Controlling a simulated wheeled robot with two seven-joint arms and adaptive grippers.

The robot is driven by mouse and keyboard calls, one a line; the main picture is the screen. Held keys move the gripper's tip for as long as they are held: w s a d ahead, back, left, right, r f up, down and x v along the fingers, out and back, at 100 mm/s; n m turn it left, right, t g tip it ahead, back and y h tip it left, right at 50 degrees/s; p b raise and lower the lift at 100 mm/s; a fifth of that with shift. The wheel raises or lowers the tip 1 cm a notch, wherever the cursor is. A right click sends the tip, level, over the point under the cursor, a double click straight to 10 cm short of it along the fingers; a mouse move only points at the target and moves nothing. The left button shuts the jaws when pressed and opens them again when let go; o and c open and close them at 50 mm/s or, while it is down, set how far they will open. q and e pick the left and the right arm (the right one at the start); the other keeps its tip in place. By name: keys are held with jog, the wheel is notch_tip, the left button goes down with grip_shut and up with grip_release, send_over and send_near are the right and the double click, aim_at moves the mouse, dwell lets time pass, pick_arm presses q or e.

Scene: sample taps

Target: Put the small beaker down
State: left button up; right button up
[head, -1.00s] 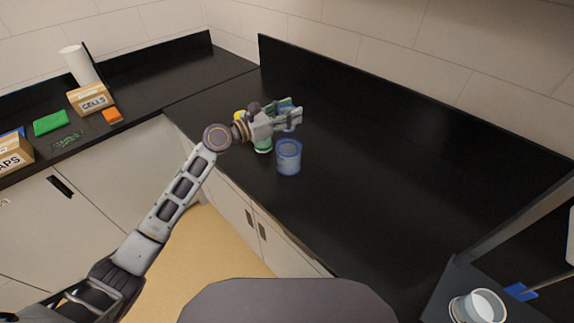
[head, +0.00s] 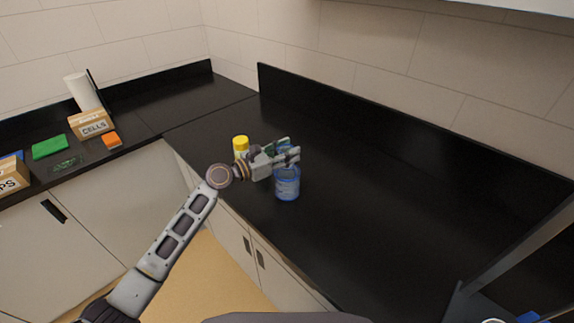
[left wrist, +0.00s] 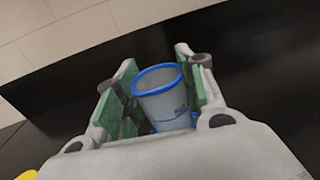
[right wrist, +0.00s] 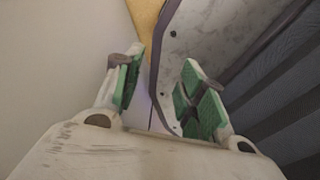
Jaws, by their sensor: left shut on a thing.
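The small beaker (left wrist: 160,98) is clear with a blue rim and stands between the fingers of my left gripper in the left wrist view. In the head view my left gripper (head: 287,155) is shut on it, and the fingers hide most of it. A larger blue-rimmed beaker (head: 287,186) stands on the black counter (head: 370,210) directly below the gripper in the picture. Whether the small beaker touches it or is above or behind it, I cannot tell. My right gripper (right wrist: 158,92) is open and empty in the right wrist view.
A yellow-capped bottle (head: 241,148) stands just left of the left gripper. A labelled box (head: 95,124), an orange block (head: 111,139), a green block (head: 50,147) and a white roll (head: 82,92) are on the left counter.

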jog(key=shift+a, duration=0.35)
pick_arm(q)
notch_tip(320, 180, down, 4)
jog(key=shift+f+b, duration=0.1)
jog(key=shift+b, duration=0.35)
jog(key=shift+f, duration=0.4)
pick_arm(e)
jog(key=shift+w+d+f, duration=0.1)
jog(key=shift+d+f, duration=0.4)
jog(key=shift+d, duration=0.4)
pick_arm(q)
jog(key=shift+f, duration=0.2)
pick_arm(e)
jog(key=shift+a+f, duration=0.1)
jog(key=shift+a, duration=0.1)
pick_arm(q)
jog(key=shift+f+b, duration=0.3)
jog(key=shift+f, duration=0.1)
pick_arm(e)
jog(key=shift+w+a+f, duration=0.1)
jog(key=shift+a+f, duration=0.1)
jog(key=shift+a, duration=0.25)
